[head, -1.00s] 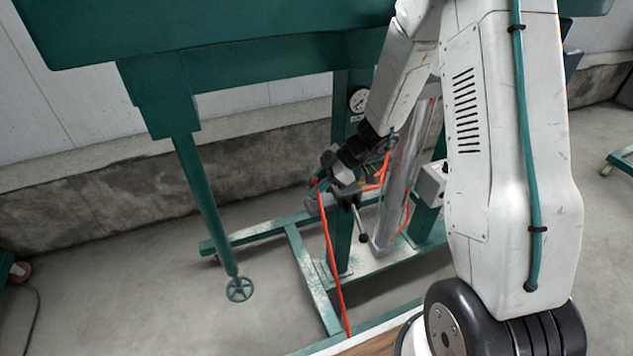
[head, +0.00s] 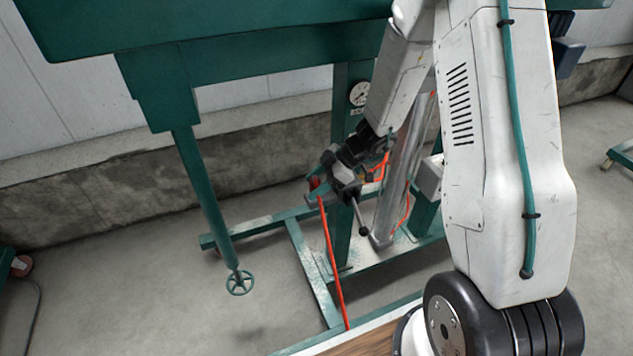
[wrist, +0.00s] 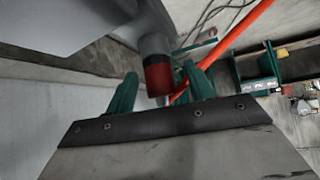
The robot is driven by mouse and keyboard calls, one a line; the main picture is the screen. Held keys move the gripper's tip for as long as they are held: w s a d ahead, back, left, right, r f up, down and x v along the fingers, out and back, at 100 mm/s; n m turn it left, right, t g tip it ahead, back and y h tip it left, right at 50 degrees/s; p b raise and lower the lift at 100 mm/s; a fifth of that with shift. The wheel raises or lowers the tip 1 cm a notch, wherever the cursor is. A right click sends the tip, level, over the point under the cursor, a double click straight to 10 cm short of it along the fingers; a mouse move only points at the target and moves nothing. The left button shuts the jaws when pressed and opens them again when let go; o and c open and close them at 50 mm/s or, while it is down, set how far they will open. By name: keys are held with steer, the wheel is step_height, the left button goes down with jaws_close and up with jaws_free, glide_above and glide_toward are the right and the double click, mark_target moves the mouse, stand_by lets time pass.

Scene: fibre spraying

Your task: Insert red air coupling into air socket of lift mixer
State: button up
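My gripper (head: 318,186) is in front of the green frame of the lift mixer (head: 345,120), left of its slanted grey column (head: 400,165). The red air coupling (wrist: 158,80) shows in the wrist view between two green fingers (wrist: 160,92). A red bit (head: 314,184) also shows at the gripper tip in the head view. The orange-red hose (head: 332,262) hangs from the gripper tip down to the floor level. The gripper appears shut on the coupling, though the contact is partly hidden. I cannot make out the air socket.
A pressure gauge (head: 360,94) sits on the mixer's upright. The green base frame (head: 310,265) lies on the floor below the gripper. Open concrete floor (head: 130,300) spreads at the left.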

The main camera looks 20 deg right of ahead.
steer(key=shift+r, duration=0.1)
steer(key=v, duration=0.7)
steer(key=shift+d+r, duration=0.2)
steer(key=shift+d, duration=0.1)
stand_by(0.3)
steer(key=s+a+r+m+h, duration=0.1)
steer(key=s+r+m+h, duration=0.3)
steer(key=s+r+m, duration=0.3)
steer(key=s+a+r+m+g+h, duration=0.1)
steer(key=s+r+m+h, duration=0.3)
steer(key=s+r, duration=1.2)
steer(key=s+m, duration=0.4)
steer(key=s, duration=0.1)
steer(key=shift+s+a+h, duration=0.2)
steer(key=shift+s+h, duration=0.1)
steer(key=shift+s, duration=0.05)
